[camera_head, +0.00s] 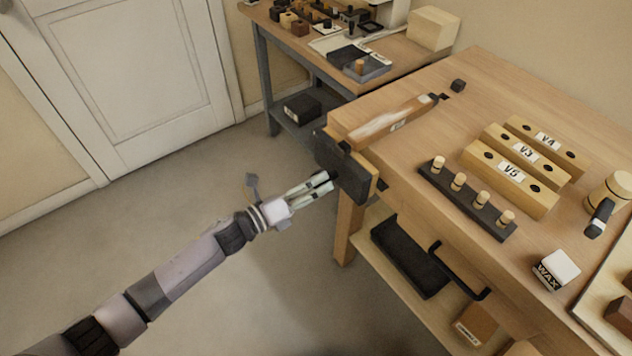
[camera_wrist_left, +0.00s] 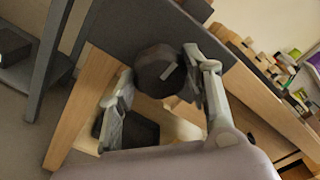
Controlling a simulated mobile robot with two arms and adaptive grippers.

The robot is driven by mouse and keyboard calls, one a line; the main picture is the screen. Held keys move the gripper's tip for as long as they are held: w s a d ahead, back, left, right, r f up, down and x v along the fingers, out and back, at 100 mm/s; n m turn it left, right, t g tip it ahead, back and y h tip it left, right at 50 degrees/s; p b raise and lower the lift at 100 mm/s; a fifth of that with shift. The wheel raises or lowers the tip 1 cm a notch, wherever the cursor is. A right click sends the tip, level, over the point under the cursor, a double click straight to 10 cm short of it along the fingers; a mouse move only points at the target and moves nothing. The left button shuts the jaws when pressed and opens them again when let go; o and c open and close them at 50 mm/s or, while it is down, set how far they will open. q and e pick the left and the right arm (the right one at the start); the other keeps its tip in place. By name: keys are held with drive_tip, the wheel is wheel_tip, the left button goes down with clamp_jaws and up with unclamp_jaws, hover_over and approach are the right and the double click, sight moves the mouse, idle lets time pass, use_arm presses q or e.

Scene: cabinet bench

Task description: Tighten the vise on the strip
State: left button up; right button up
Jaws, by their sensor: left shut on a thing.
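The vise (camera_head: 350,170) is a dark block with a wooden facing at the bench's left end. The wooden strip (camera_head: 385,122), with a pale patch and a small label, lies on the bench top between the vise and a small dark peg (camera_head: 457,86). My left gripper (camera_head: 328,180) reaches in from the lower left to the vise's outer face. In the left wrist view its fingers are shut around the dark faceted vise knob (camera_wrist_left: 158,70), which has a light mark. The head view mostly hides the knob. My right gripper is out of view.
Blocks labelled V3, V4 and V5 (camera_head: 510,173) and a dark peg rack (camera_head: 467,200) stand on the bench (camera_head: 450,120). A wax block (camera_head: 557,269) is near the front edge. A black handle (camera_head: 455,270) juts out below. The floor left is clear.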

use_arm(q)
drive_tip(key=m+b, duration=0.2)
drive_tip(key=m, duration=0.2)
drive_tip(key=shift+b, duration=0.3)
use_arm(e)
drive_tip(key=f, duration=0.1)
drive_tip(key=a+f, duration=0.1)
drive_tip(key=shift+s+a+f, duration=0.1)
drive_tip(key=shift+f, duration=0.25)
use_arm(q)
drive_tip(key=shift+f, duration=0.1)
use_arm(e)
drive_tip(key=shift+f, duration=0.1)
use_arm(q)
drive_tip(key=m+b, duration=0.2)
drive_tip(key=m, duration=0.2)
drive_tip(key=shift+w+d+b, duration=0.1)
drive_tip(key=shift+b, duration=0.25)
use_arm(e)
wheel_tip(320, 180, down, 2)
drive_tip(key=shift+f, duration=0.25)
